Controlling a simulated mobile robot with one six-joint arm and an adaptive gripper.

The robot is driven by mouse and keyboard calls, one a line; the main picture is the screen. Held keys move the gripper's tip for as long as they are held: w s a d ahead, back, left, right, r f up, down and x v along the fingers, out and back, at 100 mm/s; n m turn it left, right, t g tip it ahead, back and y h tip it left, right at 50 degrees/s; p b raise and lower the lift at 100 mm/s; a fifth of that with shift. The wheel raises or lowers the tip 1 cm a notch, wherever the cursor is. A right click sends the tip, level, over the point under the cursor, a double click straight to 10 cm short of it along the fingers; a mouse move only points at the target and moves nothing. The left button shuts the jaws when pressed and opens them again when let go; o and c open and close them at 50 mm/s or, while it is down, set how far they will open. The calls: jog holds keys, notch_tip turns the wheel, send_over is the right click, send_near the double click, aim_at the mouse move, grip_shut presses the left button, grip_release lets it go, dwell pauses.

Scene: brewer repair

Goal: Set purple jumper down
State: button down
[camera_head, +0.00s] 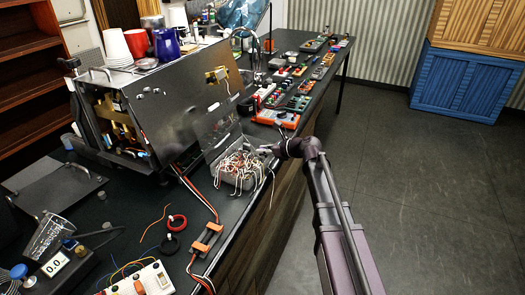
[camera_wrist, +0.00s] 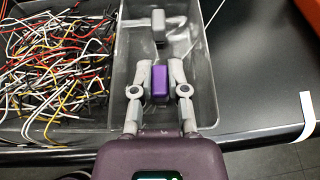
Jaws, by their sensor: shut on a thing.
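In the wrist view, my gripper (camera_wrist: 159,88) is shut on the purple jumper (camera_wrist: 159,82), a small block held between its two fingertips. The jumper is over the bare right compartment of the grey tray (camera_wrist: 133,45); I cannot tell whether it touches the floor there. In the head view, my gripper (camera_head: 264,150) is at the right side of the tray (camera_head: 219,184), on the bench near its front edge. The jumper is too small to make out in that view.
Tangled wires (camera_wrist: 55,65) fill the tray's left compartment. A small grey block (camera_wrist: 158,24) is in the right compartment, beyond the jumper. The opened brewer (camera_head: 185,105) stands behind the tray. An orange-edged board (camera_head: 275,118) lies to the right. Clear floor lies right of the bench.

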jog(key=shift+s+f, duration=0.15)
jog(key=shift+f, duration=0.1)
jog(key=c, duration=0.6)
grip_release()
jog(key=shift+c, duration=0.2)
jog(key=shift+r, duration=0.15)
jog(key=shift+r+p, duration=0.15)
jog(key=shift+p, duration=0.2)
jog(key=p+v, duration=0.4)
jog(key=v, duration=0.7)
jog(key=shift+d+r, duration=0.2)
jog(key=shift+d, duration=0.2)
